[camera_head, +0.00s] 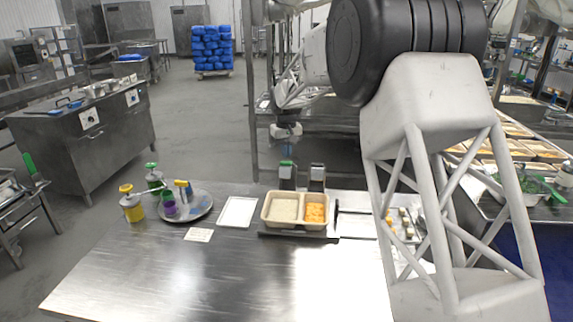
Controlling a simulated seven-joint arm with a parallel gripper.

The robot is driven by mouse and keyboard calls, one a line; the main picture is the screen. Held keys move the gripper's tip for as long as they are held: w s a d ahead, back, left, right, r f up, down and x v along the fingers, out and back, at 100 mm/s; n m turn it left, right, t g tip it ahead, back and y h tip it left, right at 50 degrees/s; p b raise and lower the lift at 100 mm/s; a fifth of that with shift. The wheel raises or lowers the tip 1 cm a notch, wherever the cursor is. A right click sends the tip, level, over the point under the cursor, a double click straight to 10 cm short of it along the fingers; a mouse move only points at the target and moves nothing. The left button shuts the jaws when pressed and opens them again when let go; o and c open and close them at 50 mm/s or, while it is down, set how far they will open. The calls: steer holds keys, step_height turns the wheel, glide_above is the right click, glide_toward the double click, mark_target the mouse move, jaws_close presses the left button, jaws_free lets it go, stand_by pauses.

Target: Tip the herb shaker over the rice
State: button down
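A beige two-compartment tray (263,219) stands on the steel table. Its left compartment holds white rice (283,208) and its right one orange cubes (315,212). Behind the tray stand two small dark shakers: one with a green top (287,176), likely the herb shaker, and one with a greyish top (317,178). Both look upright. My gripper (286,140) is above the green-topped shaker, apparently apart from it. Its fingers are too small and dark to show whether they are open.
A white sheet (238,212) and a small label card (199,235) lie left of the rice tray. The table's front (210,280) is clear. My arm covers the right side.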

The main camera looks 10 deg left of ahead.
mark_target(285, 163)
steer(key=shift+f, duration=0.95)
steer(key=shift+s+f, duration=0.3)
steer(key=shift+f, duration=0.45)
steer(key=shift+s+f, duration=0.3)
steer(key=shift+f, duration=0.5)
steer(key=shift+s+f, duration=0.3)
steer(key=shift+f, duration=0.45)
steer(key=shift+r, duration=0.15)
stand_by(0.6)
steer(key=shift+w+r, duration=0.3)
steer(key=shift+r, duration=0.7)
steer(key=shift+w+r, duration=0.3)
steer(key=shift+r, duration=0.75)
steer(key=shift+w+r, duration=0.3)
steer(key=shift+r, duration=0.7)
steer(key=shift+r, duration=0.1)
step_height(285, 163, up, 6)
steer(key=shift+r, duration=0.25)
steer(key=shift+f, duration=0.1)
